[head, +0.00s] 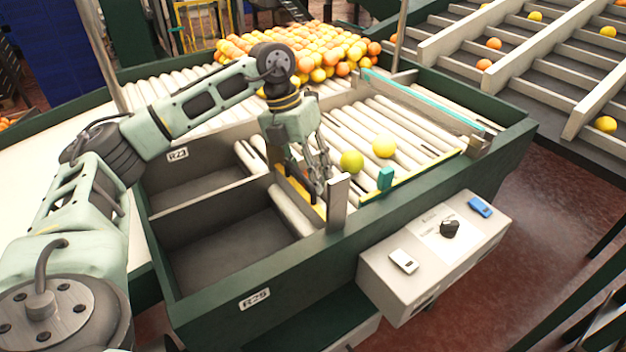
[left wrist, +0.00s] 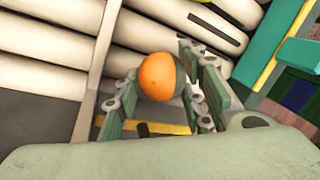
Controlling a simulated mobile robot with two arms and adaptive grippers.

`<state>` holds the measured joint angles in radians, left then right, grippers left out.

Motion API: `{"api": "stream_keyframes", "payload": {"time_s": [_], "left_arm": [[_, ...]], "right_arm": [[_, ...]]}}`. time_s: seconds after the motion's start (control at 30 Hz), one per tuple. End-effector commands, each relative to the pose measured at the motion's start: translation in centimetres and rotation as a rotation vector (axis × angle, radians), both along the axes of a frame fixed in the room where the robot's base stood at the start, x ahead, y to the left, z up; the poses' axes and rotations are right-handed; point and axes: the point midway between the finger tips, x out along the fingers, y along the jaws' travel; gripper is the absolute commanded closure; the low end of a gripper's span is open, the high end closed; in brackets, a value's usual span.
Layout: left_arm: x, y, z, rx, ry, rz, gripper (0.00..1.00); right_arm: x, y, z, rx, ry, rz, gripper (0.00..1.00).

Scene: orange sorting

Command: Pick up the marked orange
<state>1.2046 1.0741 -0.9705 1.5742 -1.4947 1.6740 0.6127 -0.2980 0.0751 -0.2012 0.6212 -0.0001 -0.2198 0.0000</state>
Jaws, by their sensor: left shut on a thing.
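In the left wrist view an orange (left wrist: 158,77) sits between the fingers of my left gripper (left wrist: 160,92), which is shut on it. A dark grey-green area shows on its right side; I cannot tell whether this is a mark or shade. In the head view my left gripper (head: 312,180) points down over the near left end of the roller bed, by a yellow strip. The orange is hidden there behind the fingers. My right gripper is not in view.
A green-yellow fruit (head: 351,161) and a yellow fruit (head: 384,146) lie on the rollers right of the gripper. A metal post (head: 338,203) stands close by. Dark bins (head: 225,250) lie to the left. A control box (head: 435,255) is in front. Many fruits (head: 310,55) are piled behind.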

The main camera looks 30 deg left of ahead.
Motion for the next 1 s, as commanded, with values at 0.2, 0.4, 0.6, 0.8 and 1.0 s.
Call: {"api": "stream_keyframes", "payload": {"time_s": [0.2, 0.4, 0.6, 0.8, 1.0], "left_arm": [[0.0, 0.0, 0.0, 0.0, 0.001, 0.0, 0.91], [0.0, 0.0, 0.1, 0.0, 0.001, 0.0, 0.91], [0.1, -0.1, 2.3, -0.001, -0.005, -0.002, 0.91], [0.1, -0.1, 6.5, -0.002, -0.005, -0.002, 0.91], [0.1, -0.1, 9.8, -0.001, -0.002, -0.002, 0.91]], "right_arm": [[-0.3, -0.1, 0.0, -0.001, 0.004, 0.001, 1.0], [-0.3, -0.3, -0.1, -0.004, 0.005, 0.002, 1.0], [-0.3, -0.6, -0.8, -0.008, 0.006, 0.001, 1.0], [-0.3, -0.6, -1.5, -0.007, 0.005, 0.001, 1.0], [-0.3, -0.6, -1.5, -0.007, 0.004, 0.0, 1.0]]}}
